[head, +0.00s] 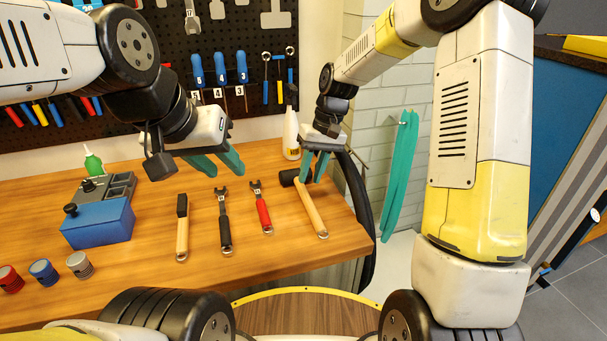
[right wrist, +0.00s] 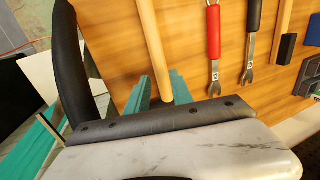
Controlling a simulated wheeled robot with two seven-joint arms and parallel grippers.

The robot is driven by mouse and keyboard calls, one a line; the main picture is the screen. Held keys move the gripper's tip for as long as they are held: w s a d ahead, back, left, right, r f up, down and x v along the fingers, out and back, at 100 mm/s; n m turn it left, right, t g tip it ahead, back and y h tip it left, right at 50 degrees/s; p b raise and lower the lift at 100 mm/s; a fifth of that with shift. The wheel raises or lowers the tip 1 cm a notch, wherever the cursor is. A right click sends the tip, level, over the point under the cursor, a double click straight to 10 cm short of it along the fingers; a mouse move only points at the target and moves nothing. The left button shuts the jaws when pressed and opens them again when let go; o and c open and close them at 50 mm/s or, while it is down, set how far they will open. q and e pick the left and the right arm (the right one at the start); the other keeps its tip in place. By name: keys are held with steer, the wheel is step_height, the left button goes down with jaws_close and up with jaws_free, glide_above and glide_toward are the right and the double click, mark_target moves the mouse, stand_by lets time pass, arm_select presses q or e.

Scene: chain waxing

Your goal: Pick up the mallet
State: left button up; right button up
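The mallet, with a pale wooden handle (head: 311,211) and a dark head (head: 289,178), lies on the workbench near its right end. My right gripper (head: 313,180) is over the mallet near its head, teal fingers pointing down. In the right wrist view the handle (right wrist: 153,45) runs between the two spread fingers (right wrist: 161,82), with gaps visible beside it. The mallet's head is hidden there behind the gripper body. My left gripper (head: 225,168) is open and empty above the bench, left of the mallet.
On the wooden bench (head: 150,262), a red-handled tool (head: 262,208), a black-handled tool (head: 224,225) and a brush-like tool (head: 182,230) lie left of the mallet. A white bottle (head: 291,135) stands behind it. A blue box (head: 98,222) and small tins (head: 44,271) are further left.

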mark_target(305, 191)
steer(key=x, duration=0.5)
steer(key=shift+a, duration=0.1)
jaws_close()
stand_by(1.2)
